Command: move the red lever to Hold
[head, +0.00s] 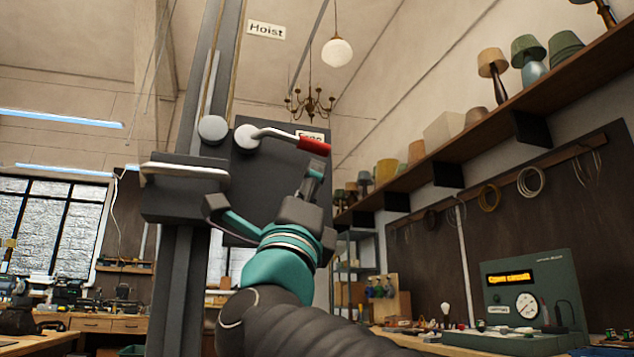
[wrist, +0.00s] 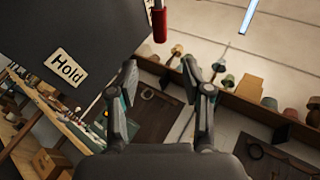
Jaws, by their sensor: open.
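The red lever's red grip (head: 314,145) sits at the right end of a pale bent arm, which joins a round pivot (head: 246,138) on the dark hoist panel (head: 262,185). The lever points right and slightly down. In the wrist view the red grip (wrist: 159,22) hangs at the top edge, beyond the fingertips. The Hold label (wrist: 66,67) is on the dark panel there. Another label (head: 311,134) is partly hidden behind the grip in the head view. My gripper (head: 264,186) is open and empty, below the lever; it also shows in the wrist view (wrist: 159,70).
A dark column (head: 183,255) carries the panel, with a pale bar handle (head: 185,171) at its left. A Hoist sign (head: 266,30) is above. A lamp shelf (head: 540,90) and a green test box (head: 535,285) stand at the right.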

